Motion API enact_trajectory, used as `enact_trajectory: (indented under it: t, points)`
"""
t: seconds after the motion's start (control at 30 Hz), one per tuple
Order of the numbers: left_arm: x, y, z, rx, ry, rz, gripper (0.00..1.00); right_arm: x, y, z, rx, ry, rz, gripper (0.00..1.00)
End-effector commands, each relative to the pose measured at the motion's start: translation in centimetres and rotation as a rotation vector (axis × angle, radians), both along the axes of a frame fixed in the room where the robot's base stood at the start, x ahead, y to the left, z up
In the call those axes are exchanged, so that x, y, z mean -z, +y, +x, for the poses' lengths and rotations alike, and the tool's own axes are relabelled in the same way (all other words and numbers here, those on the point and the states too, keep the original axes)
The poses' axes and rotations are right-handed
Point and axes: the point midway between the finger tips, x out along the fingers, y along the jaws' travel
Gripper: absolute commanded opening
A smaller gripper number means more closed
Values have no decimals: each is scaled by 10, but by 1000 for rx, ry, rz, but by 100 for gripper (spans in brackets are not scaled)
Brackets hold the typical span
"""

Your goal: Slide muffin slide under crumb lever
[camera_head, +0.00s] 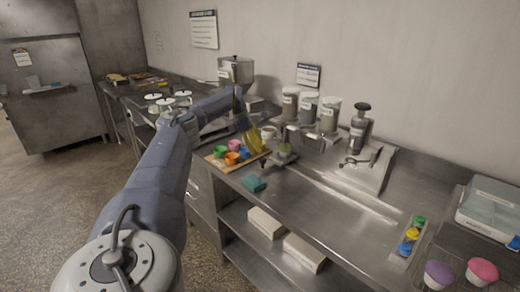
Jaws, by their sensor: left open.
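My left gripper (256,143) has yellowish fingers. To the right, a metal dispenser station (362,165) stands on the counter with a dark-topped grinder-like part (361,122) and a small lever-like piece (350,161), which may be the crumb lever. A long shallow metal track (345,195) runs along the counter in front of it. My right gripper is not in view.
A wooden board (218,163) with several colored cups lies left of the gripper. A teal block (253,183) sits near the front edge. Several lidded canisters (308,105) stand behind.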

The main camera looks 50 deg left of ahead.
Motion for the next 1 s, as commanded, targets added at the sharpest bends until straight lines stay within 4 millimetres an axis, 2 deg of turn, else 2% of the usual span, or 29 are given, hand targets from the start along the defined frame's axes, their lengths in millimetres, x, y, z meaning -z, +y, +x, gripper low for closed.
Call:
enact_trajectory:
  t: [0.03, 0.2, 0.4, 1.0]
  points:
    - [-9, 2, -2, 0, -4, 0, 50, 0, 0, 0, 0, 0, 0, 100]
    - [-29, 7, -9, 1, -2, 0, 50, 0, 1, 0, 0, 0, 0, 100]
    - [-42, 11, -13, 1, -1, 0, 50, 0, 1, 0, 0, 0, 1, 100]
    - [-43, 12, -14, -8, 0, -6, 50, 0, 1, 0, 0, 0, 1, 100]
